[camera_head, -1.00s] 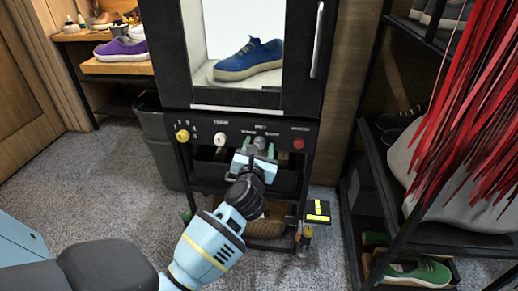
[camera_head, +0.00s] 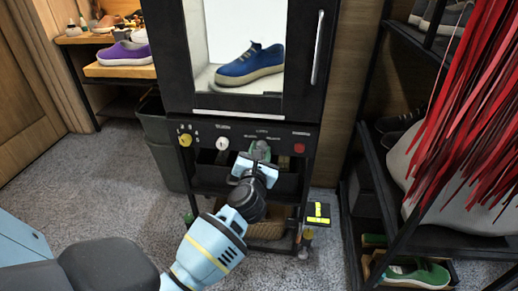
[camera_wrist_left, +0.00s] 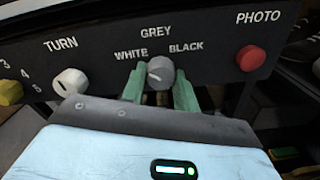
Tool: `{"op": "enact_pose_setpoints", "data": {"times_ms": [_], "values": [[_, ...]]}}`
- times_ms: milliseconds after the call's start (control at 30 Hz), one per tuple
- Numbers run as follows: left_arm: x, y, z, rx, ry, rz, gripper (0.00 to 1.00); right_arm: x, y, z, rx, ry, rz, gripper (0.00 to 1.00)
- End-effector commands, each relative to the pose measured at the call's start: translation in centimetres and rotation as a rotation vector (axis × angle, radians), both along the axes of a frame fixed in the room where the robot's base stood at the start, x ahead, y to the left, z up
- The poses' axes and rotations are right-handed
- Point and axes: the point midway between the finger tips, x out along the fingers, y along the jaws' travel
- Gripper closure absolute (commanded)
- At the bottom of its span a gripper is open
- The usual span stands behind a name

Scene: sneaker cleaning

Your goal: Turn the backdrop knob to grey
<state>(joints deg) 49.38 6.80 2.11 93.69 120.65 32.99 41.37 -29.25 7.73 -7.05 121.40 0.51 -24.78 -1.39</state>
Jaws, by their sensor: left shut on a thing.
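The grey backdrop knob (camera_wrist_left: 160,72) is on the black control panel (camera_wrist_left: 215,60), under the label GREY, with WHITE to its upper left and BLACK to its upper right. A light mark shows on its face, but I cannot tell exactly where it points. My left gripper (camera_wrist_left: 159,90) has its green fingers on both sides of the knob and is shut on it. In the head view the left gripper (camera_head: 259,153) reaches the panel below the cabinet and partly hides the knob. My right gripper is not in view.
A white TURN knob (camera_wrist_left: 70,82) and a yellow numbered knob (camera_wrist_left: 10,92) sit left of the grey knob. A red PHOTO button (camera_wrist_left: 251,59) is to the right. A blue sneaker (camera_head: 250,65) stands inside the cabinet above. A shoe rack (camera_head: 365,170) stands at right.

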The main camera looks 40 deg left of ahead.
Motion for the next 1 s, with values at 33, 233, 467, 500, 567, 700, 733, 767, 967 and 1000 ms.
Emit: {"op": "enact_pose_setpoints", "data": {"times_ms": [33, 233, 467, 500, 567, 700, 733, 767, 967, 1000], "values": [[0.0, -0.1, 0.4, 0.025, 0.017, -0.002, 0.93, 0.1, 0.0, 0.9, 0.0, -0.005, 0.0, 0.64], [-0.1, 0.0, 0.5, 0.164, 0.104, -0.001, 0.93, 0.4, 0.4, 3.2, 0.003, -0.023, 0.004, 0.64], [-0.1, 0.0, 0.6, 0.35, 0.217, -0.002, 0.93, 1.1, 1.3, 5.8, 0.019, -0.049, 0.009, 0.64], [-0.1, 0.0, 0.5, 0.384, 0.237, -0.001, 0.93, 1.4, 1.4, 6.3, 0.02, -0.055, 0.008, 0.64], [-0.1, 0.1, 0.5, 0.43, 0.267, -0.001, 0.93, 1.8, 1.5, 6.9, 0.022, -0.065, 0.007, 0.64], [-0.1, 0.1, 0.5, 0.535, 0.33, -0.001, 0.93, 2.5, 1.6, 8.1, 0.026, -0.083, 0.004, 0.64], [-0.1, 0.1, 0.5, 0.557, 0.343, -0.002, 0.93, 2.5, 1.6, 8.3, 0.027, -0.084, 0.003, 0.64], [-0.1, 0.1, 0.5, 0.577, 0.356, -0.002, 0.93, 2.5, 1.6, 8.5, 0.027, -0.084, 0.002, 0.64], [-0.1, 0.1, 0.4, 0.693, 0.427, -0.002, 0.93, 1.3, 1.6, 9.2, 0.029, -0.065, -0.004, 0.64], [-0.1, 0.1, 0.4, 0.711, 0.438, -0.001, 0.93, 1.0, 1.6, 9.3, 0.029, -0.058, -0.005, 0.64]]}}
